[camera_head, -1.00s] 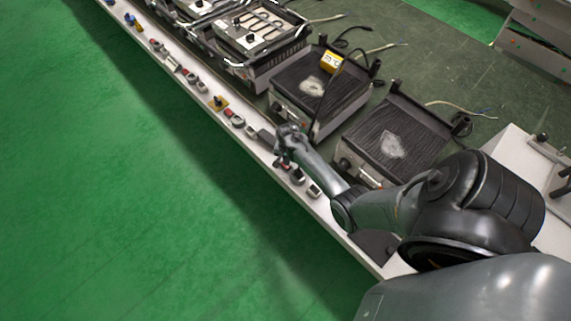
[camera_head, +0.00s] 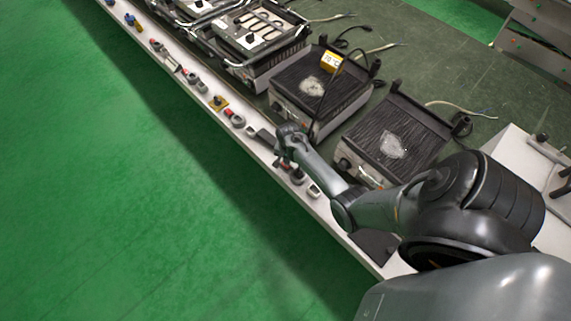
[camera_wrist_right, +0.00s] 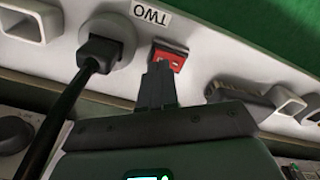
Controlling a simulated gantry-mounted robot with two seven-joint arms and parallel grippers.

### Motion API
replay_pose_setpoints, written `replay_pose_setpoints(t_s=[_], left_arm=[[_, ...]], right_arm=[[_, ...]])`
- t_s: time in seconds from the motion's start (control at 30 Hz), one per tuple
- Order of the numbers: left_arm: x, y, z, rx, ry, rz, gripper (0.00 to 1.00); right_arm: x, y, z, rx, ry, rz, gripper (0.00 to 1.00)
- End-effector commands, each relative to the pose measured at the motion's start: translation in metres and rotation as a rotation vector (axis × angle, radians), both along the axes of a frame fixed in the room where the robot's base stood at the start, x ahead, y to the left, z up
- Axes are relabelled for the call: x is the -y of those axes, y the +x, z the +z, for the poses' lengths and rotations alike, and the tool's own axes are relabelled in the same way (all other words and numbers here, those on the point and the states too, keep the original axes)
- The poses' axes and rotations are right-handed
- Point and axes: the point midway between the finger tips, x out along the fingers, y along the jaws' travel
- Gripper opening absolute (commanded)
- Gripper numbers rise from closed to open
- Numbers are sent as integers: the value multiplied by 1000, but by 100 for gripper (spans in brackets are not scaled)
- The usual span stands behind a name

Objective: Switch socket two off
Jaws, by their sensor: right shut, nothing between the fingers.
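In the right wrist view, a white label reading TWO (camera_wrist_right: 151,14) sits beside a round socket with a black plug (camera_wrist_right: 97,52) in it. Just right of the socket is a red rocker switch (camera_wrist_right: 172,54) in a dark frame. My right gripper (camera_wrist_right: 158,66) is shut and empty, its fingertips at the switch's lower left part and hiding some of it. I cannot tell if they press on it. In the head view, my right gripper (camera_head: 281,163) is low over the white ledge, beside a socket and plug (camera_head: 297,177). My left gripper is not in view.
The black plug cable (camera_wrist_right: 62,118) runs down left of my gripper. A grey handle-like part (camera_wrist_right: 242,98) is to the right. In the head view, contact grills (camera_head: 398,138) stand behind the ledge (camera_head: 340,226), with more controls along it. Green floor in front is clear.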

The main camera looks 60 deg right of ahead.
Motion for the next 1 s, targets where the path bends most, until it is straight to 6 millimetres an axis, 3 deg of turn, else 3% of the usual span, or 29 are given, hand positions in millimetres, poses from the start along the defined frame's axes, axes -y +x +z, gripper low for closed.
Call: replay_pose_setpoints(t_s=[1.0], left_arm=[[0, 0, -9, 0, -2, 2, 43]], right_arm=[[0, 0, -13, 0, 0, 0, 0]])
